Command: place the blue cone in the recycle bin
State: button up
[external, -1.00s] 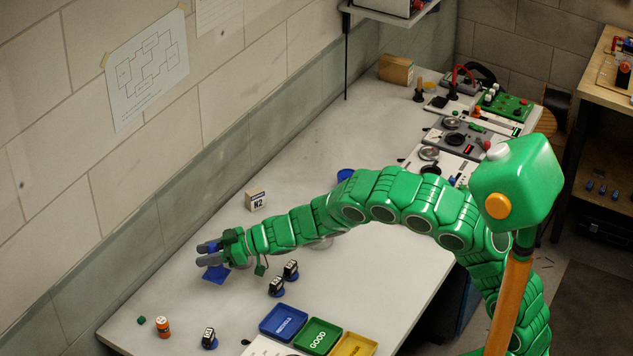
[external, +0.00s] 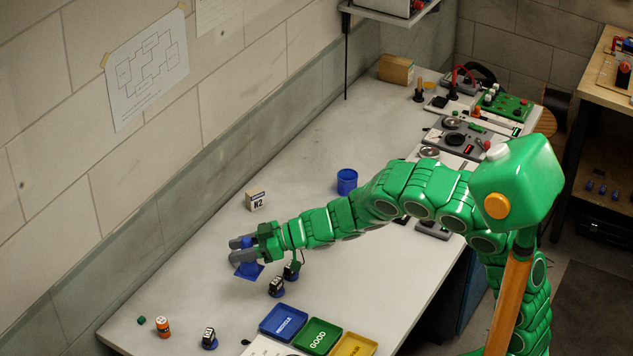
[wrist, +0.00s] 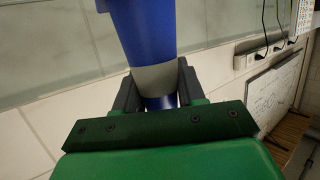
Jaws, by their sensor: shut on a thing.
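The blue cone (external: 250,271) is held in my gripper (external: 240,250), its square base hanging below the fingers in the external view. In the wrist view the blue cone (wrist: 146,35) with its pale band stands between the two dark fingers of my gripper (wrist: 160,88), which are shut on it. The blue tray (external: 283,322), whose label seems to read RECYCLE, lies on the bench in front, below and right of the gripper. The cone is apart from this tray. The fingers cover part of the cone.
A green GOOD tray (external: 316,337) and a yellow tray (external: 353,346) stand beside the blue one. Small black-and-blue servos (external: 276,287) lie just below the gripper. The bench's left middle is clear.

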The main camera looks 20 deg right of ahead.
jog(key=s+d+r+n+g+h, duration=0.1)
jog(key=s+d+r+n+g, duration=0.2)
jog(key=s+d+n+g, duration=1)
jog(key=w+a+f+m+t, duration=0.1)
jog(key=a+f+m+t, duration=0.1)
jog(key=f, duration=0.4)
jog(key=w+a+f+m+t, duration=0.1)
jog(key=w+a+f+m, duration=0.1)
jog(key=f, duration=0.5)
jog(key=shift+a+m+t, duration=0.4)
jog(key=shift+a+m, duration=0.4)
jog(key=shift+a, duration=0.45)
jog(key=shift+f, duration=0.4)
jog(key=o, duration=1.1)
jog(key=shift+c, duration=0.2)
